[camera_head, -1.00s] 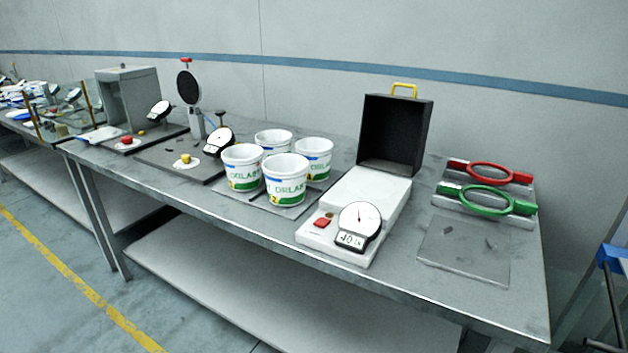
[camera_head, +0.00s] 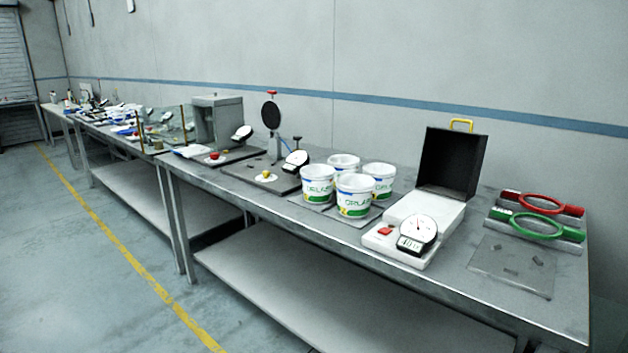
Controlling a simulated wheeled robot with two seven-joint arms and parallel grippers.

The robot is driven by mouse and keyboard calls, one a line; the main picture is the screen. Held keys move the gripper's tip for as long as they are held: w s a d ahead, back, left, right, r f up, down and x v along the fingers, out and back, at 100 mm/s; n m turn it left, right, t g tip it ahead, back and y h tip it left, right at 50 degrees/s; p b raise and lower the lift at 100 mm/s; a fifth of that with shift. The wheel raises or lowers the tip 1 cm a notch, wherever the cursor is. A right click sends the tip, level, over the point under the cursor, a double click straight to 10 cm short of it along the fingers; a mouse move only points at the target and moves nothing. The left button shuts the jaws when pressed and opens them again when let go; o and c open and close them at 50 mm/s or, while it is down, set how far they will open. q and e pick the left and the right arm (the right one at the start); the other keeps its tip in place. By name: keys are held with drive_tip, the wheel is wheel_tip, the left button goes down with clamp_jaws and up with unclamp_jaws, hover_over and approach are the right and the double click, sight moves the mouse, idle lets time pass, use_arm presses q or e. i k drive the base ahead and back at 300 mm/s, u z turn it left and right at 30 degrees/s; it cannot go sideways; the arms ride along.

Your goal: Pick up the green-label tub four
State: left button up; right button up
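Several white tubs with green labels stand upright in a cluster on the metal table (camera_head: 462,290). The front tub (camera_head: 355,196) and the left tub (camera_head: 318,184) show green lettering and a small yellow mark. A right tub (camera_head: 379,179) and a back tub (camera_head: 343,163) stand behind and are partly hidden. Their numbers are too small to read, so I cannot tell which one is tub four. The tubs stand on thin grey mats. Neither of my grippers is in view.
A white scale (camera_head: 418,234) with a dial and an open black case (camera_head: 452,162) stand right of the tubs. Red (camera_head: 541,203) and green (camera_head: 538,225) ring tools lie at the right end. Dial instruments (camera_head: 295,161) stand left. Open floor (camera_head: 110,270) lies in front, with a yellow line.

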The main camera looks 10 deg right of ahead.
sight(378, 182)
drive_tip(key=u, duration=0.4)
drive_tip(key=i, duration=0.85)
drive_tip(key=z, duration=0.25)
